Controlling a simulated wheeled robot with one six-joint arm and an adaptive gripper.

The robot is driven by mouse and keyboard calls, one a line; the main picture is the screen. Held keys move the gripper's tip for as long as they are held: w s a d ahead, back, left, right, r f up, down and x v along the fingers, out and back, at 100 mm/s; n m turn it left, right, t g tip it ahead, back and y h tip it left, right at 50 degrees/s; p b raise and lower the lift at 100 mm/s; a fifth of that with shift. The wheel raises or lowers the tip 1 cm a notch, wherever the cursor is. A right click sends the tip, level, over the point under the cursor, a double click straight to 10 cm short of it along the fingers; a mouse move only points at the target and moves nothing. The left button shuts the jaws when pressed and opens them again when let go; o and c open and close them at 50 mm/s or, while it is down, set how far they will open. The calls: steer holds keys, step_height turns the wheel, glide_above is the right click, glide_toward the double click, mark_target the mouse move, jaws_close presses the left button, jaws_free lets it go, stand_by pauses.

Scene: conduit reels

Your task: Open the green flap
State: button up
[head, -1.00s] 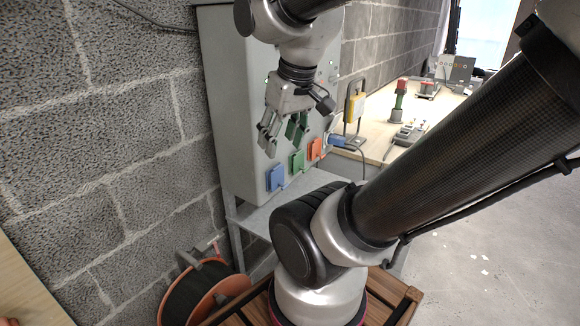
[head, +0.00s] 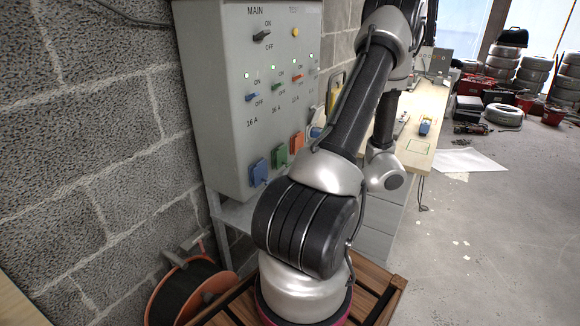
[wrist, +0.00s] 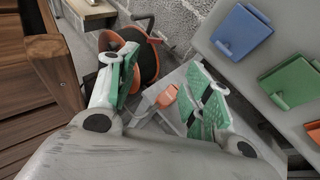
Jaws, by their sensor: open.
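The green flap (head: 280,157) is on the lower front of the grey electrical box (head: 210,100), between the blue flap (head: 259,172) and the orange flap (head: 297,145). It looks closed. In the wrist view the green flap (wrist: 290,83) is at the right, beside the blue flap (wrist: 240,32). My gripper (wrist: 160,75) is open and empty in the wrist view, with green-padded fingers spread apart. The flaps lie to the right of its right finger, with a gap between. In the head view my gripper is hidden or out of frame.
An orange cable reel (head: 188,290) stands on the floor below the box; it also shows between my fingers (wrist: 152,62). The block wall (head: 90,150) is close at left. A wooden workbench (head: 422,125) stands behind at right. Open floor lies at right.

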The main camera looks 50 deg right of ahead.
steer(key=w+d+f+m+t+h, duration=0.3)
steer(key=w+d+m+t, duration=0.1)
steer(key=d+m+t, duration=0.1)
steer(key=m+t+h, duration=0.3)
glide_toward(290, 164)
steer(key=w+f, duration=0.1)
steer(key=w, duration=0.1)
steer(key=x, duration=0.8)
steer(key=shift+a+r, duration=0.2)
steer(key=shift+r, duration=0.05)
steer(key=shift+c, duration=0.2)
jaws_close()
